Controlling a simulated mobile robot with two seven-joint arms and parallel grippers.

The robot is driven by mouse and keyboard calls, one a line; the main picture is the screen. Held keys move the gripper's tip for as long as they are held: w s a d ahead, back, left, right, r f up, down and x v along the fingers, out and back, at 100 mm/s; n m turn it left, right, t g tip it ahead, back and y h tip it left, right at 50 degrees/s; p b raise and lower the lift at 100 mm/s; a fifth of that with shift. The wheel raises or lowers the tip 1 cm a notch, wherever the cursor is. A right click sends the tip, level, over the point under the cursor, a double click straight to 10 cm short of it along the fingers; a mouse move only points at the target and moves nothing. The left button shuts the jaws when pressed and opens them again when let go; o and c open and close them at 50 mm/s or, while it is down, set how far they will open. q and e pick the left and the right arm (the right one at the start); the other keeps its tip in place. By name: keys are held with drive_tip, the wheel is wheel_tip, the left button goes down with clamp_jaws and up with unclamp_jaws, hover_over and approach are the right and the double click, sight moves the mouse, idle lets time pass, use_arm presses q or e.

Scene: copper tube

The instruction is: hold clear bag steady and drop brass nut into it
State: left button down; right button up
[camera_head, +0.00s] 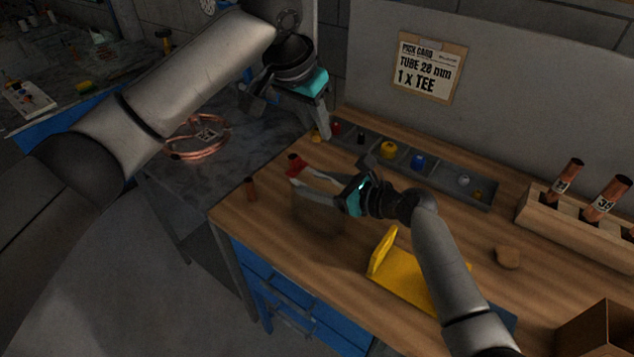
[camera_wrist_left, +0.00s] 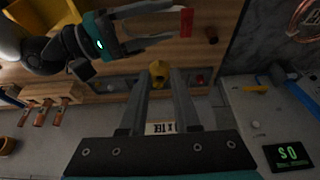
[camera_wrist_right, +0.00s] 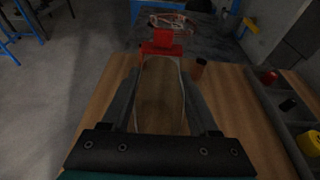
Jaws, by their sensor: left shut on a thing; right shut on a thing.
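The brass nut (camera_head: 316,136) is between the fingertips of my left gripper (camera_head: 321,138), which is shut on it with the fingers pointing down. The nut also shows at the fingertips in the left wrist view (camera_wrist_left: 158,72). My right gripper (camera_head: 294,180) is shut on the clear bag (camera_head: 318,212), which hangs see-through between and below the fingers. In the right wrist view the bag (camera_wrist_right: 160,95) shows pale edges and a red piece (camera_wrist_right: 160,42) at its far end. The nut is up and to the right of the red end in the head view, apart from the bag.
A divided grey tray (camera_head: 440,172) with coloured parts lies along the back of the wooden bench. A short copper piece (camera_head: 250,188) stands near the left edge. A yellow holder (camera_head: 405,285), a tube rack (camera_head: 570,222) and a brown box (camera_head: 597,332) are to the right.

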use_arm(q)
wheel_tip(320, 180, down, 8)
idle(0.9)
drive_tip(key=shift+r, duration=0.15)
drive_tip(key=c, duration=0.6)
unclamp_jaws()
drive_tip(key=shift+o, duration=0.2)
drive_tip(key=v, duration=1.2)
drive_tip(key=shift+w, duration=0.1)
use_arm(e)
drive_tip(key=o, duration=1.5)
drive_tip(key=shift+c, duration=0.2)
